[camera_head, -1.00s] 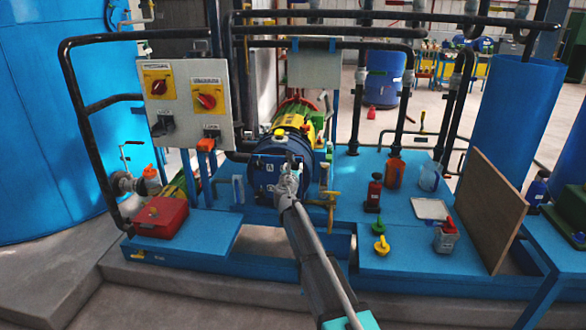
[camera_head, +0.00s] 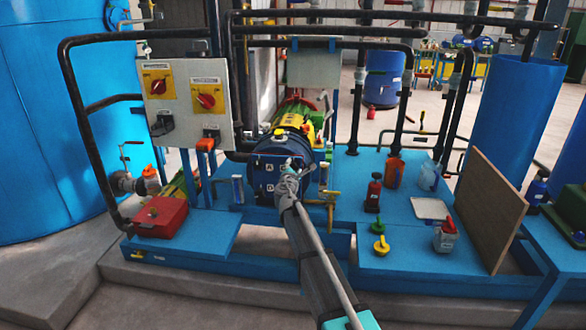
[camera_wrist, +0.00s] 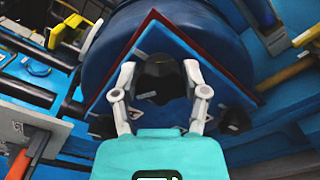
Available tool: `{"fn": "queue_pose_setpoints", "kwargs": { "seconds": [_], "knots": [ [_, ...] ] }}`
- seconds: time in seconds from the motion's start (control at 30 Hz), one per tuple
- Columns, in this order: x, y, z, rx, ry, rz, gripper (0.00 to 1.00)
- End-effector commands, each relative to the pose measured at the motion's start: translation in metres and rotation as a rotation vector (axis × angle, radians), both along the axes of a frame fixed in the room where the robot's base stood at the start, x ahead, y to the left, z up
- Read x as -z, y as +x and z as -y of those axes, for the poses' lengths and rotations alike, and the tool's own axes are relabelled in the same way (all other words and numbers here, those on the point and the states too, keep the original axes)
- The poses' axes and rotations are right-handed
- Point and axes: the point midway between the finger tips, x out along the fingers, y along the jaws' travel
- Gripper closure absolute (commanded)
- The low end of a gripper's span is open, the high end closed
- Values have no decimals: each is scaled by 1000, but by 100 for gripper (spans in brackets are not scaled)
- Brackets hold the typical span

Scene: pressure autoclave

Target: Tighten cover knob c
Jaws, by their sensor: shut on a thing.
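The blue autoclave vessel (camera_head: 300,148) lies on its side on the blue skid, its square blue cover (camera_head: 262,182) facing me with white letter marks. In the wrist view the cover (camera_wrist: 165,40) looks like a tilted diamond with a dark red edge behind it. My gripper (camera_head: 289,178) is at the right part of the cover. In the wrist view my gripper (camera_wrist: 160,85) has its two fingers on either side of a black knob (camera_wrist: 160,72), shut on it. Another black knob (camera_wrist: 236,119) shows to the right. The held knob's letter cannot be read.
A brass valve (camera_head: 331,198) stands close to the right of the cover. A switch panel (camera_head: 188,98) and a red box (camera_head: 161,215) are at left. Bottles, a white tray (camera_head: 430,208) and a brown board (camera_head: 488,208) occupy the right of the skid.

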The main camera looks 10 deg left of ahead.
Motion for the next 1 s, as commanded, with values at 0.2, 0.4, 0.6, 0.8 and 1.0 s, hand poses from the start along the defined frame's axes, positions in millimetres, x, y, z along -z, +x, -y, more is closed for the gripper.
{"fn": "queue_pose_setpoints", "kwargs": {
  "seconds": [0.2,0.4,0.6,0.8,1.0],
  "knots": [
    [0,1,0,0,204,7,90],
    [1,1,1,0,394,13,90],
    [2,1,1,0,584,19,90],
    [2,1,1,0,768,26,90],
    [3,1,1,0,916,31,90]
  ]
}}
